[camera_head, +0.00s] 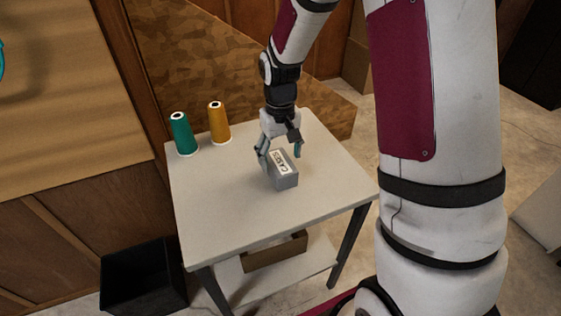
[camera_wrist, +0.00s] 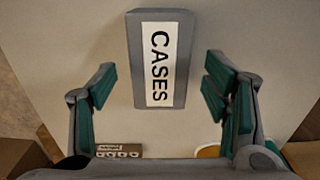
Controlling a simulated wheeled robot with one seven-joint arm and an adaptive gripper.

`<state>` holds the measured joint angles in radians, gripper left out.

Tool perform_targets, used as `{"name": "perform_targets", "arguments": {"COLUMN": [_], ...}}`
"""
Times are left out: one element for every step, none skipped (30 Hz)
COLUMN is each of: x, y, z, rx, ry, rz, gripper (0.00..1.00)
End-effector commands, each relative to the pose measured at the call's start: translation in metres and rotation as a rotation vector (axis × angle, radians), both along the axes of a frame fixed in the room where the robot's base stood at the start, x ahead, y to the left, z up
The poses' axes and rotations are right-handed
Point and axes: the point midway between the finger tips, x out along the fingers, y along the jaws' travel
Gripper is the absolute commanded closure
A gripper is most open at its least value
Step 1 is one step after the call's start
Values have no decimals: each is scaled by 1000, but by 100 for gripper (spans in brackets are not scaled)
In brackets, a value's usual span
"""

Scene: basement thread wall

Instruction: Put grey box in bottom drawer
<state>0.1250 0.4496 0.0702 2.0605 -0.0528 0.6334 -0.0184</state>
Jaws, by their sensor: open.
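The grey box (camera_head: 283,172) lies on the light table top, with a white label reading "CASES" on its upper face. In the wrist view the box (camera_wrist: 180,60) stands at the top centre, ahead of and between the lines of the fingers. My gripper (camera_head: 281,152) is open just above the box, with fingers toward its two sides. The wrist view shows the open gripper (camera_wrist: 160,95) with green pads apart from the box. No bottom drawer can be made out in either view.
A teal thread cone (camera_head: 183,135) and an orange one (camera_head: 218,123) stand at the table's back left. A brown open box (camera_head: 275,254) sits on the lower shelf. A black bin (camera_head: 143,280) stands on the floor at left. The table's front is clear.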

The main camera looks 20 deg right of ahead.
Motion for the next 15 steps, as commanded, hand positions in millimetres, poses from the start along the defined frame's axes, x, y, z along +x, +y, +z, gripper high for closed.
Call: {"name": "perform_targets", "arguments": {"x": [1,1,1,1,1,1,1,1,1,0,0,1,1,1,0], "y": [0,0,0,0,0,0,0,0,0,0,0,0,0,0,0], "z": [14,21,29,35,41,49,55,60,66,70,74,78,81,83,86], "rx": [0,0,0,0,0,0,-1,-1,-1,-1,-1,-1,-1,-1,-1], "ry": [-6,-6,-6,-5,-6,-5,-5,-5,-5,-4,-3,-3,-3,-3,-2], "rz": [-1,-1,-1,0,0,0,0,1,1,1,1,1,1,1,1], "gripper": [31,31,31,31,31,31,31,31,31,31,31,31,31,31,31]}}
